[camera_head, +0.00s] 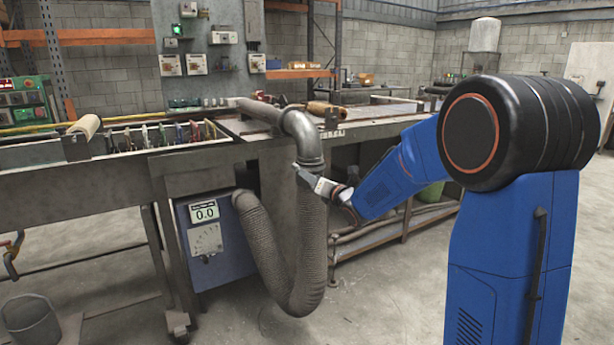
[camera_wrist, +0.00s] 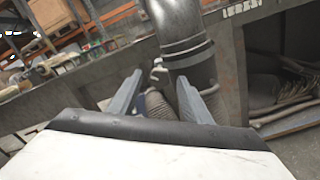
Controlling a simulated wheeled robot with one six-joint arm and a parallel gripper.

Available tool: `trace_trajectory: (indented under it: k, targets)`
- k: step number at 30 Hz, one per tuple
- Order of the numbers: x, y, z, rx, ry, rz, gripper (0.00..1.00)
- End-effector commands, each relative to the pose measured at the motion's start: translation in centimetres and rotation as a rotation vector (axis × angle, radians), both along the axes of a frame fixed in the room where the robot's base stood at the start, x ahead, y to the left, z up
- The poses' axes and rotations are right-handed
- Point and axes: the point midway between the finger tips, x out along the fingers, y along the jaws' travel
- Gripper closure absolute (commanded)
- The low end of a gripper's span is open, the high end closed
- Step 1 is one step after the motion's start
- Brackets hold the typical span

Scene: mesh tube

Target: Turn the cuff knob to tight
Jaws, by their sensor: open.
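A grey metal pipe (camera_head: 302,128) bends down from the bench and meets a ribbed mesh hose (camera_head: 312,235) at a cuff (camera_head: 311,163). In the wrist view the cuff (camera_wrist: 190,62) is a dark band around the pipe's lower end. A small pale knob (camera_wrist: 157,70) shows at the cuff's left side, between my fingertips in the picture. My gripper (camera_wrist: 160,77) is open, with the fingers apart on either side of the knob. Contact cannot be told. In the head view my gripper (camera_head: 299,171) is at the cuff, and the knob cannot be made out there.
The hose loops down and back up to a blue box (camera_head: 215,240) with a dial and a display reading 0.0. The workbench (camera_head: 90,178) runs behind the pipe. A bucket (camera_head: 32,322) stands at lower left. Some floor in front is clear.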

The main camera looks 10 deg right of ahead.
Motion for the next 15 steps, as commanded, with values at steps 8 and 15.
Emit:
trace_trajectory:
  k: [8,15]
  targets:
    - [3.0,1.0,-0.1,0.001,0.001,0.001,0.56]
    - [3.6,1.2,0.0,0.001,0.0,0.0,0.56]
